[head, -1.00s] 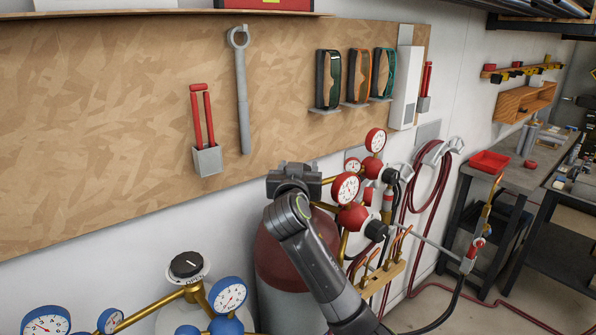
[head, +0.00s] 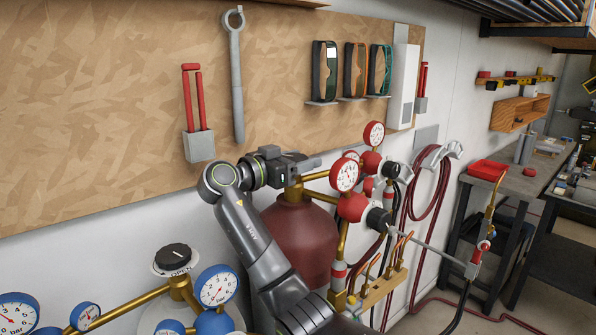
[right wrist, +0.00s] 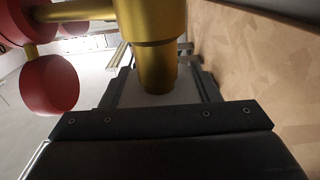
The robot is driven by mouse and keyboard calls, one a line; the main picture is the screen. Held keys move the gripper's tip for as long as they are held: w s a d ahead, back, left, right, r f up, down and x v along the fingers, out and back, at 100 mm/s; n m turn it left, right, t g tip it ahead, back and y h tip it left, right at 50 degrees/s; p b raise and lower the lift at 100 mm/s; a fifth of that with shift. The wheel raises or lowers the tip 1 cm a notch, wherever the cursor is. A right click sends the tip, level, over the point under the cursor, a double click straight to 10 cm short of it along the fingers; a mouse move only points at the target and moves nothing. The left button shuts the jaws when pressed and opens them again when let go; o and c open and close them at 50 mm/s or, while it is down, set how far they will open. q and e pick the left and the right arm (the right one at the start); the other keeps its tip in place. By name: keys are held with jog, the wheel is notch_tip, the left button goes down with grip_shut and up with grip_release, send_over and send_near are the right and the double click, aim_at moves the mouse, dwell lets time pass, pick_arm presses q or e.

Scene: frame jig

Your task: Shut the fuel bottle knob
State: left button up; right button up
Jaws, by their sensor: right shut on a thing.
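The fuel bottle (head: 300,235) is dark red and stands below the pegboard, with a brass valve on top. My right gripper (head: 300,165) lies across the top of this valve, level with the pegboard's lower edge, and is shut on the knob. The knob itself is hidden by the gripper. In the right wrist view the brass valve stem (right wrist: 158,65) stands between the fingers of the right gripper (right wrist: 158,80). My left gripper is not in view.
Red-capped gauges (head: 345,174) and regulators sit close to the right of the gripper. Another bottle's black-and-white knob (head: 173,258) and blue gauges (head: 216,287) are at lower left. The pegboard (head: 110,120) with hung tools is behind. A red hose (head: 425,190) hangs at right.

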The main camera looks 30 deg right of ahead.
aim_at(300, 155)
jog(key=shift+m+g+b, duration=0.35)
jog(key=shift+m+g, duration=0.15)
jog(key=shift+g, duration=0.2)
jog(key=o, duration=1)
notch_tip(300, 155, up, 9)
jog(key=shift+f+b, duration=0.2)
jog(key=shift+b, duration=1)
jog(key=shift+r, duration=0.7)
